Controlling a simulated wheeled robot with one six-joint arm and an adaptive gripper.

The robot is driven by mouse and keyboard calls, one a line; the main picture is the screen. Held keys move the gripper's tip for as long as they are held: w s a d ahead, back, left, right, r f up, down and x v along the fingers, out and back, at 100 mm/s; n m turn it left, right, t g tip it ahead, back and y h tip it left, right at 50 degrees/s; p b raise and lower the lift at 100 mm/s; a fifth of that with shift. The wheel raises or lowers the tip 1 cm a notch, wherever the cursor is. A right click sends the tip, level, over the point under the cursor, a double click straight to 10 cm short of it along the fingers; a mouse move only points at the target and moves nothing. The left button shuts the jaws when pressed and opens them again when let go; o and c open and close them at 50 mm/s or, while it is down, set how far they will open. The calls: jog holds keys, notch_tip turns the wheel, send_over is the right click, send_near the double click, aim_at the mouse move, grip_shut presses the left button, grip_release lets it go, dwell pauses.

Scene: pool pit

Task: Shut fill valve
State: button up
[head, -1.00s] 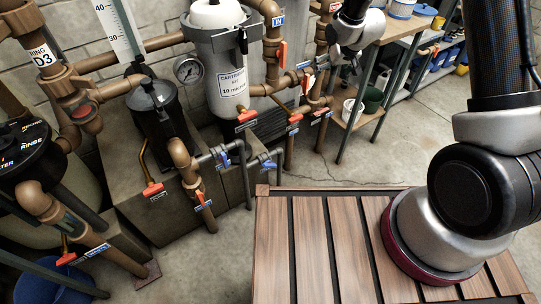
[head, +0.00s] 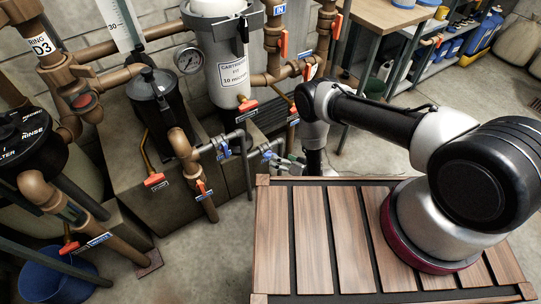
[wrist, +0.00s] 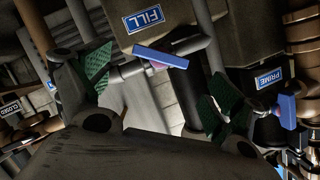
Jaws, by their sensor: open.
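The fill valve's blue lever (wrist: 162,57) lies beside the "FILL" label (wrist: 144,18) in the wrist view. A grey pipe runs behind it. In the head view, the blue lever (head: 269,155) nearest my gripper appears to be the same one. My gripper (wrist: 160,90) is open, its two green-padded fingers on either side of the view. The lever shows between and beyond the fingertips, and I see no contact. In the head view my gripper (head: 289,163) is just right of that lever, partly hidden by my arm. How far the valve is turned is unclear.
A second blue lever (wrist: 288,110) with a "PRIME" label (wrist: 270,78) is near the right finger. Several red-handled valves (head: 155,180), brown pipes and a white cartridge filter (head: 222,70) crowd around. A slatted wooden deck (head: 312,235) is in front.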

aim_at(270, 154)
jog(key=x, duration=0.7)
jog(key=shift+w, duration=0.1)
jog(key=c, duration=1)
